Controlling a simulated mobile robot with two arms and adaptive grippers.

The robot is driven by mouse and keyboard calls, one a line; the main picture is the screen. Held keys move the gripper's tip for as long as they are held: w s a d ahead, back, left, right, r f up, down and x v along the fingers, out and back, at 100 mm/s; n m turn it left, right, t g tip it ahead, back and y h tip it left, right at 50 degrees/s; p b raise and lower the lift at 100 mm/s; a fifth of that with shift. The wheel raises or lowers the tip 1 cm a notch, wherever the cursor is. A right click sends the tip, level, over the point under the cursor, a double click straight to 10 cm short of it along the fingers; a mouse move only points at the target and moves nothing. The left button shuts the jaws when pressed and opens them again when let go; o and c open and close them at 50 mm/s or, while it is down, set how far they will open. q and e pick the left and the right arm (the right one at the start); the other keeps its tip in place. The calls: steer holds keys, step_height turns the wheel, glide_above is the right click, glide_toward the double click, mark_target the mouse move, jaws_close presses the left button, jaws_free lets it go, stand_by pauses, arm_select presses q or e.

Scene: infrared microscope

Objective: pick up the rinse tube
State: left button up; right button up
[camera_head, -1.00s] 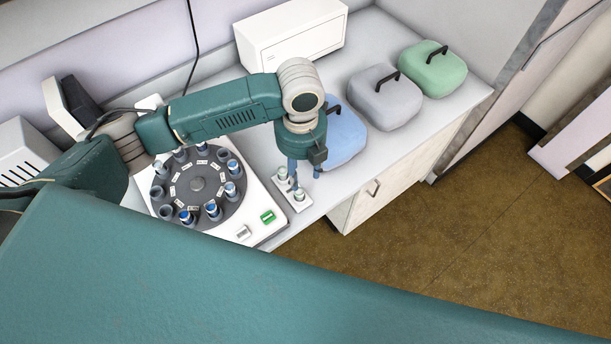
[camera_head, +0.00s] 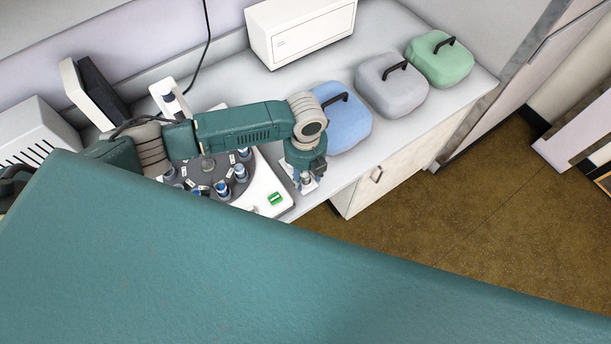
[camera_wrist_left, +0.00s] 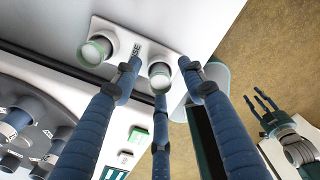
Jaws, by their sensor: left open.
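A white two-place holder (camera_wrist_left: 120,38) stands at the counter's front edge. It carries two pale-capped tubes, one with a green rim (camera_wrist_left: 95,50) at left. In the head view my left gripper (camera_head: 303,180) hides most of the holder. My right gripper (camera_wrist_left: 264,103) shows at the right of the wrist view, fingers spread and empty.
A carousel (camera_head: 215,182) of blue-capped vials is left of the holder, on a white machine (camera_head: 268,180). A blue case (camera_head: 345,125), a grey case (camera_head: 392,88) and a green case (camera_head: 440,60) stand behind. The brown floor (camera_head: 450,220) is beyond the counter edge.

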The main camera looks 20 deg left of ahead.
arm_select(q)
steer(key=c, duration=0.9)
jaws_close()
arm_select(e)
steer(key=shift+s+d+f, duration=0.1)
steer(key=shift+s+d, duration=0.05)
steer(key=shift+s, duration=1)
